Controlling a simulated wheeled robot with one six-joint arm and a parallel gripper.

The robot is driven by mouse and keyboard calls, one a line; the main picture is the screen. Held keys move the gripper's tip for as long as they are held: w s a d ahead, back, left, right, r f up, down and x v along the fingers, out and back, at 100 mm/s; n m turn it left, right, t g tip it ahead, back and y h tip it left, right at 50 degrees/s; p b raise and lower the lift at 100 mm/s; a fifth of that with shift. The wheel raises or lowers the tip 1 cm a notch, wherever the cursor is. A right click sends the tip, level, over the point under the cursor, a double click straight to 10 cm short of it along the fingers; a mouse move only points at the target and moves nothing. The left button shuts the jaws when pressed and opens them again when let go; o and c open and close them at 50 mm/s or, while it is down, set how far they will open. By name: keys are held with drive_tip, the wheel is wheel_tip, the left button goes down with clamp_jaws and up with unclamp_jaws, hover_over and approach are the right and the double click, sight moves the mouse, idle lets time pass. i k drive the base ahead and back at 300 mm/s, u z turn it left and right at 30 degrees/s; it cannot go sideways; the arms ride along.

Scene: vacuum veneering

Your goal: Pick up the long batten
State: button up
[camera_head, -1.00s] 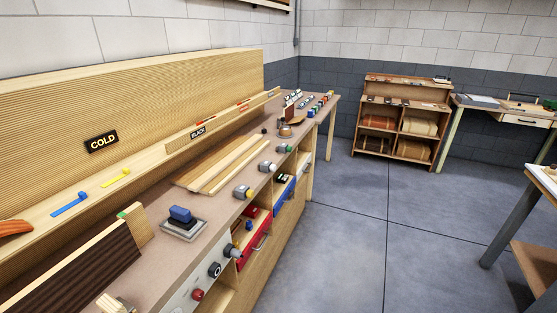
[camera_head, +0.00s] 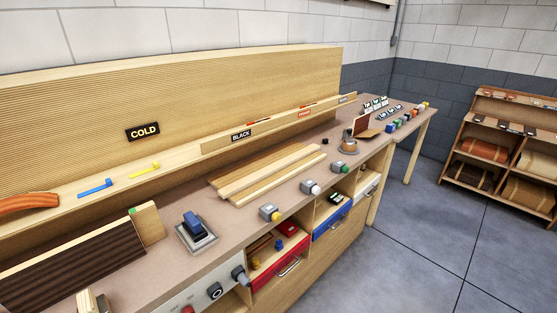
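Pale wooden battens (camera_head: 262,172) lie side by side on the brown workbench (camera_head: 180,195), near its middle. They run lengthwise along the bench, away to the upper right. The strip nearest the front edge (camera_head: 280,179) is narrow and lies close beside the others. I cannot tell for certain which one is the long batten. Nothing lies on top of them. My gripper is not in view.
A row of knobbed grey boxes (camera_head: 269,213) lines the bench front, beside the battens. A blue-handled block (camera_head: 193,227) stands nearer. A ledge with a BLACK label (camera_head: 241,135) runs behind. Red (camera_head: 280,262) and blue (camera_head: 332,222) drawers stand open below. Floor is clear at right.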

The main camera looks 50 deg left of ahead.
sight(225, 193)
drive_tip(key=u, duration=0.4)
drive_tip(key=i, duration=1.8)
drive_tip(key=u, duration=1.5)
drive_tip(key=i, duration=0.95)
drive_tip(key=u, duration=1.55)
drive_tip(key=i, duration=0.3)
drive_tip(key=u, duration=0.1)
